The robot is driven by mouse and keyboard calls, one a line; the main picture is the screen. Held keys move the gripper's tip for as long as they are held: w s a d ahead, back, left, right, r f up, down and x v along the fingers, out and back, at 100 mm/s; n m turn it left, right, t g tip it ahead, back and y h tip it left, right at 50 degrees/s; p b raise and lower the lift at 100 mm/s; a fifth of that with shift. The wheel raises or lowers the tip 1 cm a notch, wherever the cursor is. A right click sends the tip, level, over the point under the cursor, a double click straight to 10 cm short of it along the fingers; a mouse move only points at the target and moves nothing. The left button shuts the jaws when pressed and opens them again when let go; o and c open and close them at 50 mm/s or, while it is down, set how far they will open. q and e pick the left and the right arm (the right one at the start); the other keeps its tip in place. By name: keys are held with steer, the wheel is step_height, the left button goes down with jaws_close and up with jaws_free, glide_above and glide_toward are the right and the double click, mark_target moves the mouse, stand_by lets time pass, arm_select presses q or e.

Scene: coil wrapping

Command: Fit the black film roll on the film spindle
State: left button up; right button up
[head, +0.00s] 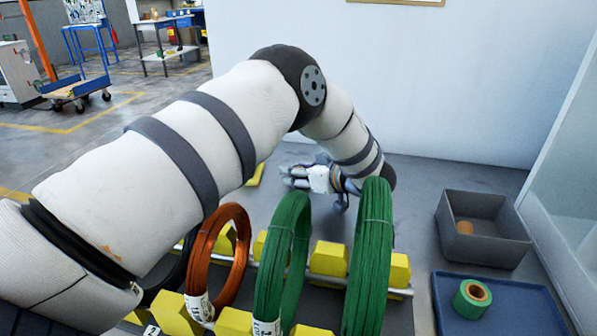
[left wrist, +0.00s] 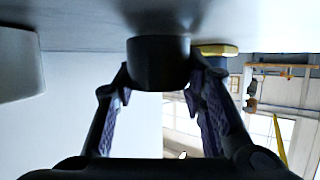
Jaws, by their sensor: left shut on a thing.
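The black film roll (left wrist: 158,62) shows in the left wrist view as a dark cylinder between the two fingers of my left gripper (left wrist: 160,78). The gripper is shut on it, with a finger on each side. In the head view my left gripper (head: 335,182) is small and partly hidden behind the coils, at the end of my arm that reaches across from the left. I cannot make out the roll in the head view. I cannot identify the film spindle in either view. My right gripper is not in view.
Green coils (head: 370,260) and an orange coil (head: 220,262) stand upright on a rack with yellow blocks (head: 328,258) in front of the gripper. At right are a grey bin (head: 484,246) holding a tan roll, and a blue tray (head: 525,312) with a green roll (head: 472,298).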

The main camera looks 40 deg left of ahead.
arm_select(q)
steer(key=shift+f, duration=0.25)
steer(key=o, duration=1.2)
steer(key=shift+c, duration=0.2)
steer(key=shift+r, duration=0.3)
steer(key=v, duration=1.2)
steer(key=shift+s, duration=0.1)
steer(key=shift+r, duration=0.1)
